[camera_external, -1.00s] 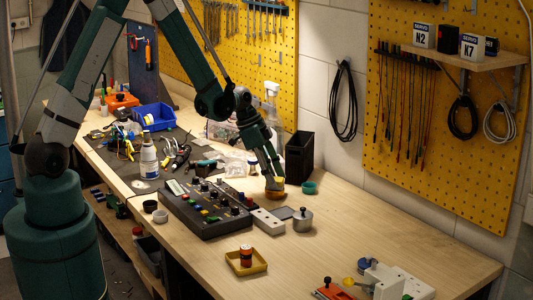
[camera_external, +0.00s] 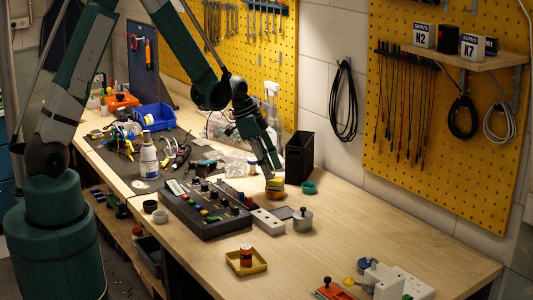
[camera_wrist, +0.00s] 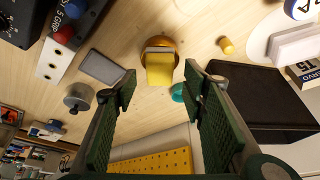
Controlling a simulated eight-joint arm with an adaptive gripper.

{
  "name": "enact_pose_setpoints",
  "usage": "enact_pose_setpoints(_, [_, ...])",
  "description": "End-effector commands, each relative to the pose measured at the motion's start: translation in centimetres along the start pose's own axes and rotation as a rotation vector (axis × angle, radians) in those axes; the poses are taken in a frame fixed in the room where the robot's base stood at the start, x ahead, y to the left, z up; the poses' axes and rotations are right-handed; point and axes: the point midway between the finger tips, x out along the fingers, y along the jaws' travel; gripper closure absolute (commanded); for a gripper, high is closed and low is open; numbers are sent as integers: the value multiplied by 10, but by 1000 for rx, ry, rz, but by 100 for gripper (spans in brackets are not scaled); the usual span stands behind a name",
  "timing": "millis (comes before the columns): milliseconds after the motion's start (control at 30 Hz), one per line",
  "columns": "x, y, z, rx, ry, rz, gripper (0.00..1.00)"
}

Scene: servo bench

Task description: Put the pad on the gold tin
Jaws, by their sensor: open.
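The yellow pad (camera_wrist: 160,69) lies on top of the round gold tin (camera_wrist: 161,42), with a pale grey strip along one edge. In the wrist view the pad covers much of the tin and overhangs its rim on the side towards my fingers. In the external view the pad (camera_external: 276,181) and tin (camera_external: 275,192) show small, just below my gripper (camera_external: 272,170). My gripper (camera_wrist: 160,84) is open, its green ribbed fingers apart on either side of the pad. No finger visibly touches the pad in the wrist view.
A teal ring-shaped item (camera_external: 308,187) and a black bin (camera_external: 300,158) stand to the right of the tin. A grey flat block (camera_external: 283,212), a lidded metal pot (camera_external: 302,219) and a control box (camera_external: 207,207) stand nearer the camera.

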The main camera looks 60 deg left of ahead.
Motion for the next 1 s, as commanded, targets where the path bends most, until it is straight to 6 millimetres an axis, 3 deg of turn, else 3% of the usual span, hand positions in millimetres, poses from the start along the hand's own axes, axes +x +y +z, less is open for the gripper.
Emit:
enact_pose_setpoints(700, [-74,0,0,0,0,0,58])
enact_pose_setpoints(1000, [-86,0,0,1,0,0,58])
